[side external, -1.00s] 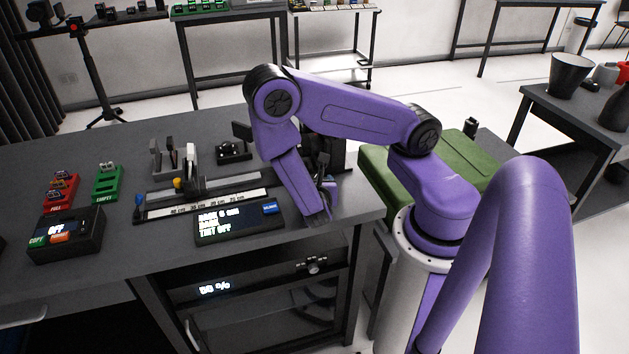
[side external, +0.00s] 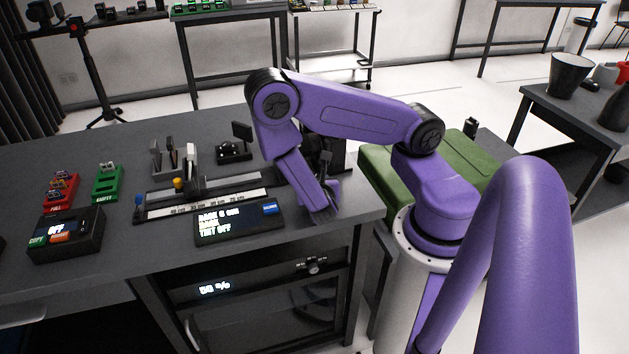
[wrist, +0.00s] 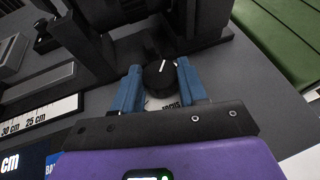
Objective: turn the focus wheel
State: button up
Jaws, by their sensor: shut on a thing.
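The focus wheel (wrist: 160,77) is a round black knob with a white line on top, in the middle of the wrist view. A partly covered label reading "FOCUS" lies just in front of it on the grey table. My gripper (wrist: 156,82) has its two blue fingers on either side of the wheel, shut on it. In the side view my gripper (side external: 325,212) is low at the table's right front corner. The wheel is hidden there behind the gripper.
A dark display panel (side external: 238,224) and a white centimetre scale (side external: 207,205) lie left of my gripper. A black device (wrist: 110,30) stands behind the wheel. A green-topped surface (wrist: 283,40) is beyond the table's right edge.

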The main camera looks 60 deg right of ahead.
jog(key=n+t+y, duration=0.1)
jog(key=n+t, duration=0.1)
jog(key=shift+s+d+n+y, duration=0.2)
jog(key=shift+d+n+y, duration=0.1)
jog(key=shift+y, duration=0.1)
jog(key=shift+n+t+y, duration=0.6)
jog(key=shift+t, duration=0.1)
jog(key=shift+a, duration=0.1)
jog(key=o, duration=1)
jog(key=shift+o, duration=0.2)
jog(key=shift+w, duration=0.1)
